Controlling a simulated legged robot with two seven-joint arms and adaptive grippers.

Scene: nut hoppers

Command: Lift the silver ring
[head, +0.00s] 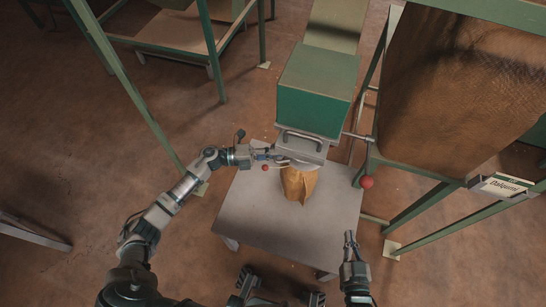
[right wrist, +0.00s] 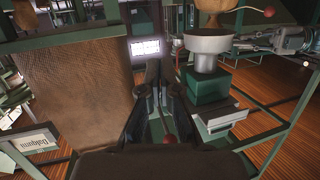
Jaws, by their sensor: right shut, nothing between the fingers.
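The silver ring (head: 303,162) shows only in part in the head view, between the green hopper's metal outlet (head: 302,144) and a brown sack (head: 298,184) on the grey table. In the right wrist view the silver ring (right wrist: 207,40) is a wide band between the sack (right wrist: 209,16) and the green hopper (right wrist: 207,88). My left gripper (head: 272,155) is at the ring's left side; its fingers are too small to tell whether they grip. My right gripper (head: 350,238) is shut and empty near the table's front right edge, well apart from the ring; its fingers (right wrist: 161,88) show in the right wrist view.
The grey table (head: 262,220) has free room around the sack. Red ball knobs (head: 366,182) stick out near the hopper. A large brown woven bin (head: 455,85) in a green frame, with a white label (head: 502,185), stands at the right. Green frame legs (head: 130,85) rise at the left.

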